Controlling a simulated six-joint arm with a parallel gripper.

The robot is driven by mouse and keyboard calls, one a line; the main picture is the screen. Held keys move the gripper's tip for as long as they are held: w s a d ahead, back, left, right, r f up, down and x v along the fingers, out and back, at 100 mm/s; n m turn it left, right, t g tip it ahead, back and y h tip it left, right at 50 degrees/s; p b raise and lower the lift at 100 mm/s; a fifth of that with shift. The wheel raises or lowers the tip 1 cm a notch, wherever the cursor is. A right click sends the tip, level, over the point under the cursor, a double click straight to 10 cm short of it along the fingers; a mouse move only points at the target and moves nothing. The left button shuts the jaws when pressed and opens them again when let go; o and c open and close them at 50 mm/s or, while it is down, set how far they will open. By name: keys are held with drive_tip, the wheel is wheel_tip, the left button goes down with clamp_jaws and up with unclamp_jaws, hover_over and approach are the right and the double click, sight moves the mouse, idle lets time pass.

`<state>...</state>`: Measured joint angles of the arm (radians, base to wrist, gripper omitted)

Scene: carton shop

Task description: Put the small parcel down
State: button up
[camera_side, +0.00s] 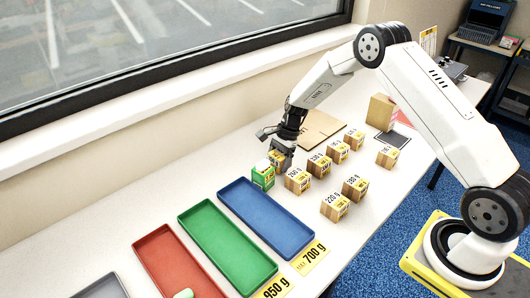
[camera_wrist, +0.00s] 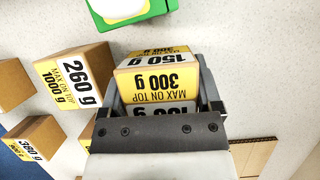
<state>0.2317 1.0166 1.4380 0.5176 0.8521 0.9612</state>
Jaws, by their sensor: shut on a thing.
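The small parcel (camera_side: 277,159) is a brown carton with a yellow and white label. In the wrist view the parcel (camera_wrist: 155,68) reads 150 g, max on top 300 g. My gripper (camera_side: 281,150) is shut on it, with a jaw on each side; the gripper also shows in the wrist view (camera_wrist: 160,85). The parcel is low over the white table, close behind a green box with a white top (camera_side: 263,177). I cannot tell whether its underside touches anything.
A 260 g parcel (camera_side: 297,180) stands close by, with several other labelled parcels to the right. Blue (camera_side: 284,247), green (camera_side: 226,247) and red (camera_side: 177,262) trays lie nearer the front. A flat cardboard piece (camera_side: 322,126) lies behind; a larger carton (camera_side: 380,112) stands beyond.

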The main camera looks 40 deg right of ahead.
drive_tip(key=s+a+r, duration=0.1)
drive_tip(key=s+r, duration=0.9)
drive_tip(key=s, duration=0.4)
drive_tip(key=shift+r, duration=0.35)
drive_tip(key=shift+a, duration=0.1)
drive_tip(key=shift+w, duration=0.1)
drive_tip(key=w+d+m+t+h, duration=0.1)
drive_tip(key=w+d+m, duration=0.3)
drive_tip(key=d+m, duration=0.2)
drive_tip(key=w+d+r+m+t+h, duration=0.1)
drive_tip(key=w+d+m, duration=0.3)
drive_tip(key=d, duration=0.5)
drive_tip(key=w+d+m+t+h, duration=0.2)
drive_tip(key=w+d+m, duration=0.2)
drive_tip(key=d+m, duration=0.4)
drive_tip(key=shift+w+d+r+t, duration=0.15)
drive_tip(key=shift+w+d+t, duration=0.15)
drive_tip(key=shift+w, duration=0.05)
